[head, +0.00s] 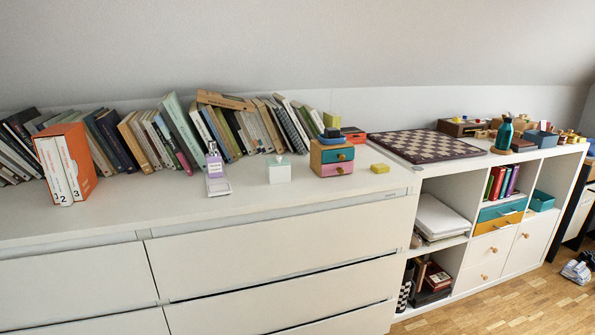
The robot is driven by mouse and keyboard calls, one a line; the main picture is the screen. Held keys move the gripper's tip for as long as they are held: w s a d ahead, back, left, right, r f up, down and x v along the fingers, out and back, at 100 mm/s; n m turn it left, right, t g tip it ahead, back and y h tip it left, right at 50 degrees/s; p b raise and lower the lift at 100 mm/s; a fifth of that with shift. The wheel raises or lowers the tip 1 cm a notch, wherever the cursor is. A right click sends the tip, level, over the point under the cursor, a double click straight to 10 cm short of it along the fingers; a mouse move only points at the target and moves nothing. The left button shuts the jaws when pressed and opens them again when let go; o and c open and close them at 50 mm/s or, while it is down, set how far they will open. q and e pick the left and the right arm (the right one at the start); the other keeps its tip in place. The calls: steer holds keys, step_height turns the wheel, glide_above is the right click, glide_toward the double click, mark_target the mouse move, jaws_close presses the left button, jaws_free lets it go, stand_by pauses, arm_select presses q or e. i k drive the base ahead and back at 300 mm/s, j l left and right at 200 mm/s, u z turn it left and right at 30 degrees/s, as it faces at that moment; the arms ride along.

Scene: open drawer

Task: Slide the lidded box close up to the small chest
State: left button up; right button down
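The lidded box (279,174) is small, pale mint to white, with a small dark detail on top. It stands upright on the white dresser top in the middle of the head view. The small chest (314,160) is wooden, with a teal drawer front above a pink one. It stands just right of the lidded box, with a narrow strip of bare white surface between them. Small blue, green and red items sit on or behind the chest. Neither of my grippers is in view.
A purple-and-white bottle-like item (214,165) stands left of the box. Leaning books (184,128) line the wall behind. The dresser's front edge (250,213) is clear. A chessboard (425,146) lies farther right.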

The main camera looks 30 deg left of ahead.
mark_target(283, 170)
steer(key=i+j+u, duration=0.1)
steer(key=i+u, duration=0.15)
steer(key=u, duration=0.15)
steer(key=i+u, duration=0.25)
steer(key=u, duration=0.15)
